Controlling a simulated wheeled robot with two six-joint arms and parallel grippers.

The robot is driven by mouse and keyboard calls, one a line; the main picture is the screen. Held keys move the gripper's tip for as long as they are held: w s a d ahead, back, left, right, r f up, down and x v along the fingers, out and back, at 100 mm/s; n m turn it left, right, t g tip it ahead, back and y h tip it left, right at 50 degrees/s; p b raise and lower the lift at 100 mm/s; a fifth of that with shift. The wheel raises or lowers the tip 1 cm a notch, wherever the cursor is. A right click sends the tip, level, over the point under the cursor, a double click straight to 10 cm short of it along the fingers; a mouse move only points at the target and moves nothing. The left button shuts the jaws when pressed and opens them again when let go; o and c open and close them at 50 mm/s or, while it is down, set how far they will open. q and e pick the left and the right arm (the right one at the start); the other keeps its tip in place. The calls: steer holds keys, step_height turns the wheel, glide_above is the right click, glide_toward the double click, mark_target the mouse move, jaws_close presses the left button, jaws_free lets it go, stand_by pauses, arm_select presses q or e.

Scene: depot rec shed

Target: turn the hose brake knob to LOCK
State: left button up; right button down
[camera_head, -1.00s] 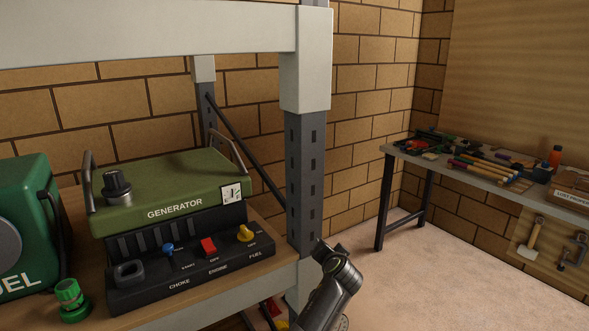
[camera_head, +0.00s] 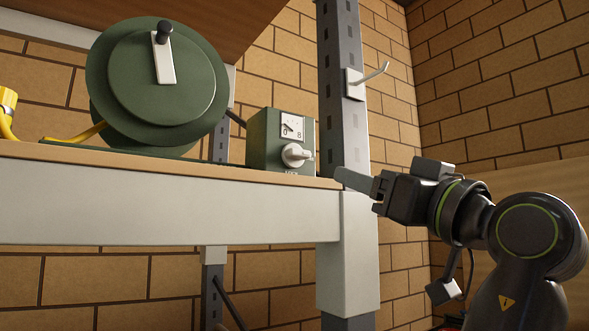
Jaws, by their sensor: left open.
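A small green box (camera_head: 264,140) stands on the upper shelf, with a small dial marked from 0 to 8 on its front. Lettering under the knob is mostly hidden by the shelf edge and cannot be read surely. A green hose reel (camera_head: 125,85) with a white crank and black handle stands to its left. My left gripper (camera_head: 357,182) is open and empty, right of the knob and slightly lower, at the shelf's right corner, apart from the knob. My right gripper is out of view.
The shelf's pale front beam (camera_head: 160,205) runs below the box. A grey post (camera_head: 345,100) with a white hook (camera_head: 368,82) rises close behind my gripper. A yellow hose end (camera_head: 8,112) lies at far left. The space in front of the knob looks clear.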

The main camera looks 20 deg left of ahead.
arm_select(q)
steer(key=p, duration=0.7)
glide_toward(302, 153)
steer(key=x, duration=0.8)
steer(key=shift+w+a+r, duration=0.1)
steer(key=shift+a+r, duration=0.05)
steer(key=shift+a, duration=0.1)
steer(key=shift+w+a, duration=0.25)
steer(key=shift+a, duration=0.05)
steer(key=c, duration=1)
